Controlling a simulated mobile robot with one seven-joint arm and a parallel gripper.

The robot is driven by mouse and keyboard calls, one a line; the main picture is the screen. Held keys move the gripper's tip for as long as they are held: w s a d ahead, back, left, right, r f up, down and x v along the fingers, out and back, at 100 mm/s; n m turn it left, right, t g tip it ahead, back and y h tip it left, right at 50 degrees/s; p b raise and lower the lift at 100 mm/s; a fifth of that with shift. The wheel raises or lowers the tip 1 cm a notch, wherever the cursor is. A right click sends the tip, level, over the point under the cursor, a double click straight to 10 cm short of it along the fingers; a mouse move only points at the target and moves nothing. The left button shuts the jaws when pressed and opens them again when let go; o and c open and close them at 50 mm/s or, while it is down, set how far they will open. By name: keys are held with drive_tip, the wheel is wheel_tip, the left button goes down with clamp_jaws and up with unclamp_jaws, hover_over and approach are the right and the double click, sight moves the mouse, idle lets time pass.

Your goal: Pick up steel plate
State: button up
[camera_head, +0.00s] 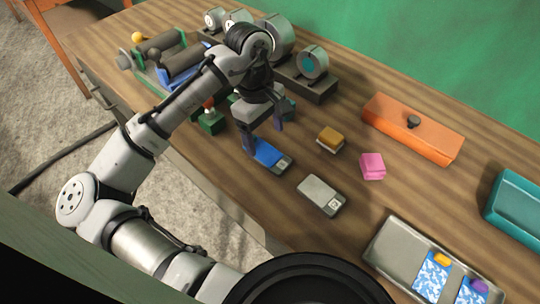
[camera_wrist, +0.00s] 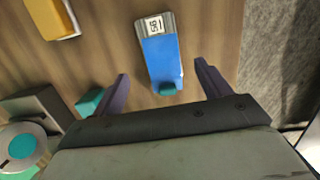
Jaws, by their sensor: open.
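A bare grey plate (camera_head: 321,194) with a small white label lies flat on the wooden table; it looks like steel. A blue-faced plate (camera_head: 268,153) with a grey, labelled end lies to its upper left. In the wrist view the blue-faced plate (camera_wrist: 160,58) is between and ahead of my fingers, its printed label at the far end and a small teal piece at its near end. My gripper (camera_head: 264,134) is open over the blue-faced plate, one finger on each side; its fingers also show in the wrist view (camera_wrist: 162,72). I cannot tell the exact height gap.
A yellow-topped block (camera_head: 330,138) and pink block (camera_head: 372,166) lie to the right. Behind are an orange lidded box (camera_head: 412,128) and round gauges (camera_head: 312,63). A metal tray (camera_head: 395,254) with blue-patterned packs and a teal bin (camera_head: 515,208) stand at right.

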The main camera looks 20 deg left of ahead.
sight(270, 155)
drive_tip(key=f, duration=0.2)
drive_tip(key=d+f+p, duration=0.1)
drive_tip(key=f, duration=0.1)
drive_tip(key=shift+s+d, duration=0.1)
drive_tip(key=shift+s, duration=0.3)
drive_tip(key=shift+d+f, duration=0.1)
drive_tip(key=shift+f, duration=0.45)
drive_tip(key=shift+r, duration=0.1)
drive_tip(key=c, duration=1.5)
drive_tip(key=shift+c, duration=0.2)
wheel_tip(270, 155, up, 19)
drive_tip(key=b, duration=0.1)
drive_tip(key=shift+b, duration=0.4)
drive_tip(key=shift+s+r, duration=0.1)
drive_tip(key=shift+r, duration=0.1)
